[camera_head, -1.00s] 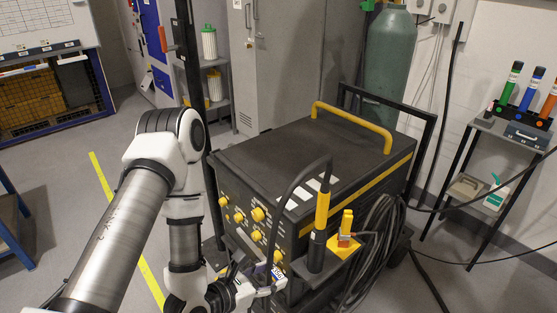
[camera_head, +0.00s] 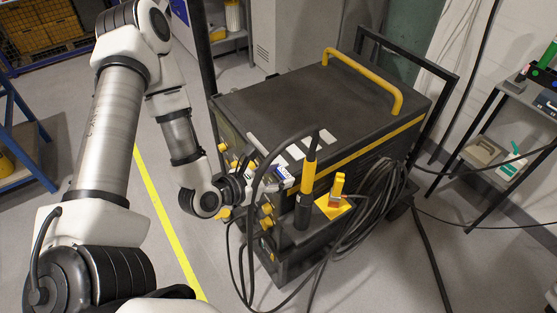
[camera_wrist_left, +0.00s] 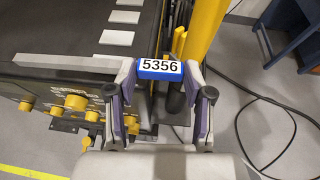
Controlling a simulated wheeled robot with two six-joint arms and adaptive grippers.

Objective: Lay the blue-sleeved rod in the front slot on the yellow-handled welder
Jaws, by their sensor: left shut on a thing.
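The yellow-handled welder (camera_head: 300,100) is a dark box with a yellow handle (camera_head: 370,75) on top. Several white strips (camera_head: 295,152) lie along the near part of its top. My left gripper (camera_head: 277,181) is shut on the blue sleeve (camera_wrist_left: 160,67) of the rod, marked 5356. The sleeve is between the fingertips in the left wrist view. A pale bar (camera_head: 257,144), lined up with the sleeve, looks like the rod's shaft and crosses the welder's top near its front edge. I cannot tell whether it touches. The front slot cannot be made out. My right gripper is out of view.
A yellow-and-black torch (camera_head: 309,170) stands in a holder close to the right of my left gripper, its cable looping past the front. Coiled cable (camera_head: 375,205) hangs on the welder's side. Yellow knobs (camera_head: 266,222) stick out of the front panel.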

